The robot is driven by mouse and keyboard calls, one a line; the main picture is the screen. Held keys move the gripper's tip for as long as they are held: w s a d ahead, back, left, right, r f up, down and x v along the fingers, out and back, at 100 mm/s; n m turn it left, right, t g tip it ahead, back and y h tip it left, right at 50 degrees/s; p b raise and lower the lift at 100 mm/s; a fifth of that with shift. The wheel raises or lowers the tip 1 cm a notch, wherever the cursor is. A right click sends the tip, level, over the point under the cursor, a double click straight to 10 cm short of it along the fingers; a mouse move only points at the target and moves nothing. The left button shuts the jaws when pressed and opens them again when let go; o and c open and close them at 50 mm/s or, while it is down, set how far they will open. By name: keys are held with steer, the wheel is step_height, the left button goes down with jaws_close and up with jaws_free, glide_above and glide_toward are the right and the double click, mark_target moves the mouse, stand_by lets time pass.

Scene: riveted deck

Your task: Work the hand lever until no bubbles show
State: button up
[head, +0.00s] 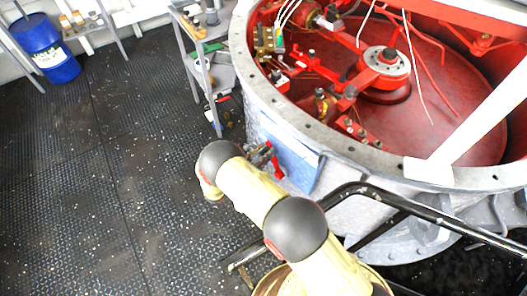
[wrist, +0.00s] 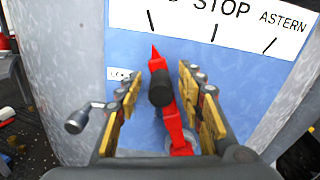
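In the wrist view a red lever (wrist: 172,120) with a black knob (wrist: 160,88) stands in front of a blue panel (wrist: 245,90). Its pointed red tip is just below the left tick of a white scale plate (wrist: 230,18). My gripper (wrist: 160,77) is open, with its yellow-padded fingers on either side of the knob and gaps showing on both sides. A small metal handle with a round grey knob (wrist: 76,121) sticks out left of my left finger. In the head view my gripper (head: 262,156) is at the blue panel (head: 291,160). I cannot make out bubbles.
A large grey flanged ring (head: 240,75) with red machinery inside stands at the upper right. A black rail (head: 400,203) crosses beside my arm. A grey shelf (head: 213,80) and a blue drum (head: 45,50) stand farther back. The deck at left is clear.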

steer(key=shift+s, duration=0.1)
steer(key=v, duration=1.2)
